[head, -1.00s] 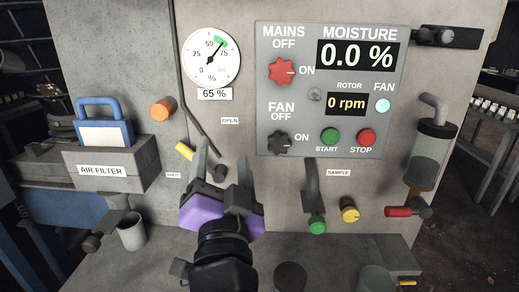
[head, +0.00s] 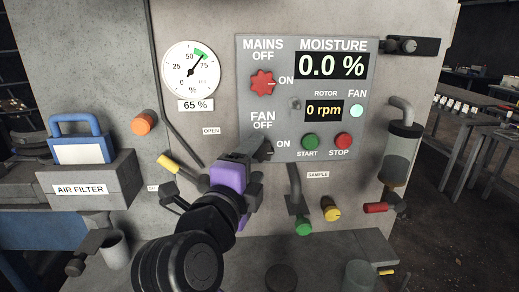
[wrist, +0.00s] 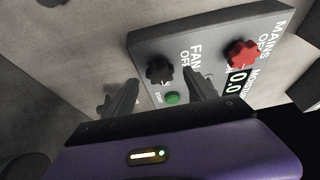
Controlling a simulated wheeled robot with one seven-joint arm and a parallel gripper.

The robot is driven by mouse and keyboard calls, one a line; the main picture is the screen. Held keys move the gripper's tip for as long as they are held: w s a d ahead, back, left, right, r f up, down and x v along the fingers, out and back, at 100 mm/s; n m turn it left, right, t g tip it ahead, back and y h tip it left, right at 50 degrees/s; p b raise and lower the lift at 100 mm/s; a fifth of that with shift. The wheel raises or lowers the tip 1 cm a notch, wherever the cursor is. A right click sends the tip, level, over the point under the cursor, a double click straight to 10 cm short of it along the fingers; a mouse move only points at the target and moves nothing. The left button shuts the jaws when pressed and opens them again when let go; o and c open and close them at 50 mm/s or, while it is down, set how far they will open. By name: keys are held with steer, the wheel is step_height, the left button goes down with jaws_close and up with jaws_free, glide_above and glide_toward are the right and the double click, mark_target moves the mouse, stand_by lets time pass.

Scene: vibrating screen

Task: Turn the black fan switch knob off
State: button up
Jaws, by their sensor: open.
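The black fan switch knob (wrist: 159,69) sits on the grey control panel, between and beyond my two spread fingers in the wrist view. In the head view my gripper (head: 258,160) covers most of this knob, left of its ON label. My gripper (wrist: 163,82) is open and empty. Its fingers point toward the panel, and contact with the knob cannot be made out. The knob's pointer direction is not clear now. The FAN lamp (head: 357,111) glows pale green.
The red mains knob (head: 262,82) is above the fan knob. Green start (head: 310,142) and red stop (head: 343,141) buttons lie to its right. A yellow-tipped lever (head: 168,164) and a sample lever with green knob (head: 303,227) stand close to my gripper.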

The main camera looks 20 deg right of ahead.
mark_target(261, 154)
steer(key=shift+p+x, duration=0.4)
steer(key=shift+x, duration=1.35)
steer(key=c, duration=1.3)
steer(key=shift+f, duration=0.1)
